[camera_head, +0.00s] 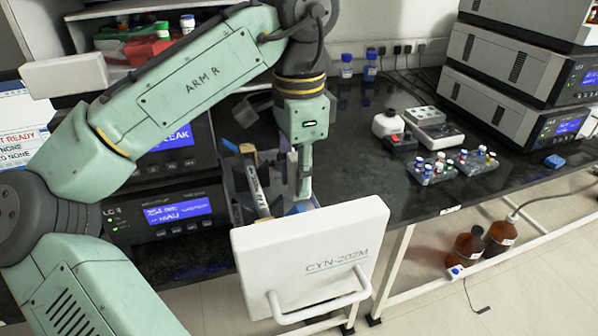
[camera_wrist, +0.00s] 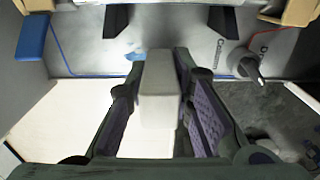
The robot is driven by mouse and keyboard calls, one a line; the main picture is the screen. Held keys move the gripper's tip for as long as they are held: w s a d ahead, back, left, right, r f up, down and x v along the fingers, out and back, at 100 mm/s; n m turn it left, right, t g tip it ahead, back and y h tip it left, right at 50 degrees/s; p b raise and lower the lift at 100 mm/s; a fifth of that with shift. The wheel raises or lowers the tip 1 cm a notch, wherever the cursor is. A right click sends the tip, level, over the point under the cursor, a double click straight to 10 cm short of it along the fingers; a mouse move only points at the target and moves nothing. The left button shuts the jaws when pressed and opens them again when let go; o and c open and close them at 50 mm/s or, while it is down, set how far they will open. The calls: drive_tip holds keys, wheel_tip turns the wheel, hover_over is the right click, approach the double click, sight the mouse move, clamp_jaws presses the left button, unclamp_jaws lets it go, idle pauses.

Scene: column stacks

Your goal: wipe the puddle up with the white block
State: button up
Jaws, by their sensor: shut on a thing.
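The white block (camera_wrist: 158,90) is between the two fingers of my gripper (camera_wrist: 159,68) in the wrist view, and the fingers are shut on it. In the head view, my gripper (camera_head: 303,182) points down into the open drawer behind the white front panel (camera_head: 310,250) marked CYN-202M. A small blue wet-looking patch, likely the puddle (camera_wrist: 134,57), shows on the grey drawer floor (camera_wrist: 185,62), just left of the block's far end. The block and fingers may hide part of it. I cannot tell whether the block touches the floor.
A dark knob (camera_wrist: 245,64) and a blue piece (camera_wrist: 32,38) flank the block in the wrist view. Bottles and vial racks (camera_head: 428,172) stand on the dark bench to the right.

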drive_tip(key=shift+f, duration=0.55)
drive_tip(key=shift+s, duration=0.15)
